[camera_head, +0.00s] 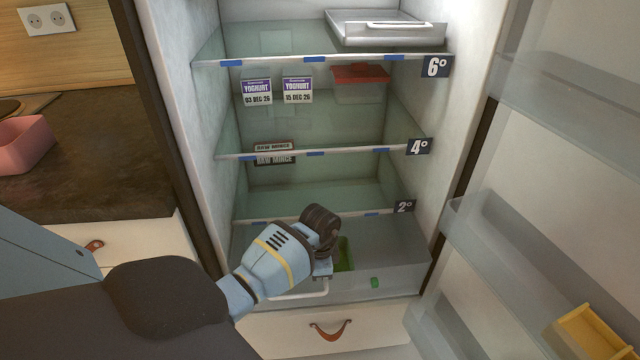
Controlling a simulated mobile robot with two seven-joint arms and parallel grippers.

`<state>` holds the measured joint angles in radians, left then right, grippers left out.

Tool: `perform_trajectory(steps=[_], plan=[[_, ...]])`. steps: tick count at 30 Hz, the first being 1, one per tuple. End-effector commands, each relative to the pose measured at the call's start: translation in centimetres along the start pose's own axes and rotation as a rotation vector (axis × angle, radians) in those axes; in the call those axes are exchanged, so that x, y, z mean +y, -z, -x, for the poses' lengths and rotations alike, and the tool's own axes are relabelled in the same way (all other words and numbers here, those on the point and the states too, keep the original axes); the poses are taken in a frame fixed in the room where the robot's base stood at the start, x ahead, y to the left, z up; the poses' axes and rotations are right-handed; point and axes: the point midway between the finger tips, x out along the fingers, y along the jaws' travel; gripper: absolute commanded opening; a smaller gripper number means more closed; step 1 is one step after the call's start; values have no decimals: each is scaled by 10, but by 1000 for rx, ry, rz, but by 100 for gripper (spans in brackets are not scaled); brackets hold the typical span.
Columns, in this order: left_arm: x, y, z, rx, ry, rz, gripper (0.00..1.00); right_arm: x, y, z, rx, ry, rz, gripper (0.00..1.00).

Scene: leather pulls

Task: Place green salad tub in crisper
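The clear crisper (405,270) is the bin at the bottom of the open fridge, below the 2° shelf. A green thing, which looks like the green salad tub (345,256), shows in the crisper just right of my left gripper (322,268). Most of it is hidden behind the gripper. My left gripper points down at the front of the crisper, close to the green tub. Its fingers are mostly hidden, so I cannot tell whether they are open or touching the tub. My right gripper is not in view.
Glass shelves marked 6°, 4° and 2° hang above the crisper. A lidded tray (385,28), two yoghurts (257,91), a red-lidded box (360,82) and raw mince (273,155) stand on them. The open door (530,250) stands right. A pink tub (25,140) sits on the left counter.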

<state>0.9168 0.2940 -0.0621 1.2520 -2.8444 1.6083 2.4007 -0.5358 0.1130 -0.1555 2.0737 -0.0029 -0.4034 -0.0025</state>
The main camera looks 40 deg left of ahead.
Motion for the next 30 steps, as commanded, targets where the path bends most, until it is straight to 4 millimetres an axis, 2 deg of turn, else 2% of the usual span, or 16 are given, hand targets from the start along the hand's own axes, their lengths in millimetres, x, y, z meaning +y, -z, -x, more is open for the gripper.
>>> perform_trajectory(steps=[4, 7, 21, 24, 30], plan=[[0, 0, 3, 0, 0, 0, 24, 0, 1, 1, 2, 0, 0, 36], [0, 1, 13, 2, 2, 0, 24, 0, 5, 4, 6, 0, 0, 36], [-1, 0, 103, 2, 4, 0, 24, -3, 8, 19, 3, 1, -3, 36], [-1, 0, 117, 1, 2, -1, 24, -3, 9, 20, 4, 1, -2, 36], [0, 0, 130, -1, 0, 0, 24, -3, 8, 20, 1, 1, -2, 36]])
